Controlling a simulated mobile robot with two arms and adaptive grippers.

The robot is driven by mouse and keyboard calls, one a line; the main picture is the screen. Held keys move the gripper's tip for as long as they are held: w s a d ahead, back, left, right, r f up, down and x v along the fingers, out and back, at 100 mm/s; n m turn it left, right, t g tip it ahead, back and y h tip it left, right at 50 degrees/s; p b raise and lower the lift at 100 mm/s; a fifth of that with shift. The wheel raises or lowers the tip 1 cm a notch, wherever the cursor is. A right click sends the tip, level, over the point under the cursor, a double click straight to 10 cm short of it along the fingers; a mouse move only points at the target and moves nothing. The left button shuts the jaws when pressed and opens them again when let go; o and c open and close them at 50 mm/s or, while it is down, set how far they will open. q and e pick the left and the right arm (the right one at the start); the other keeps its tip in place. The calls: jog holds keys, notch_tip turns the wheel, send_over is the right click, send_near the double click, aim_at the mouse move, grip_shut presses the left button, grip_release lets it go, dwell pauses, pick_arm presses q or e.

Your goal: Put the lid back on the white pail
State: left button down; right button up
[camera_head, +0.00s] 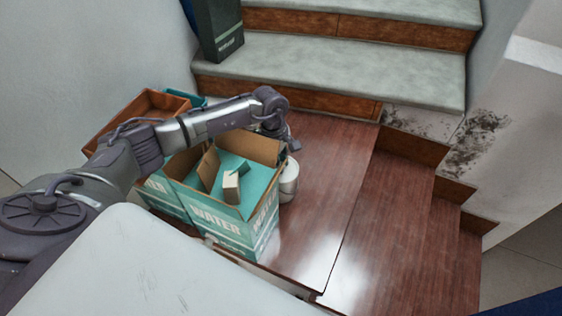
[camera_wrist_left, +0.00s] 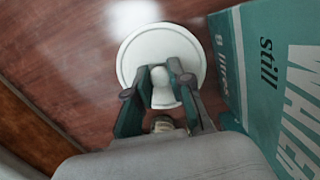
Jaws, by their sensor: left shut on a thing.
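The white pail (camera_head: 288,188) stands on the brown wooden floor, just right of the open water box that hides part of it. My left gripper (camera_head: 291,146) is above the pail, pointing down. In the left wrist view, my left gripper (camera_wrist_left: 160,92) is shut on the knob of a round white lid (camera_wrist_left: 134,54). The lid covers the view of the pail beneath. I cannot tell whether the lid touches the pail's rim or is slightly above it. My right gripper is not in view.
The teal and brown water box (camera_head: 232,231), flaps open with a small pale block (camera_head: 231,188) inside, stands close beside the pail; it also shows in the wrist view (camera_wrist_left: 232,68). A brown crate (camera_head: 145,103) is behind my arm. Grey-topped stairs (camera_head: 330,70) rise behind. Floor right of the pail is clear.

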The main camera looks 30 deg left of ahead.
pick_arm(q)
jog(key=shift+b, duration=0.3)
dwell(0.5)
dwell(0.3)
jog(key=shift+c, duration=2.4)
grip_release()
jog(key=shift+r+p, duration=1.8)
jog(key=shift+r, duration=1.7)
grip_shut()
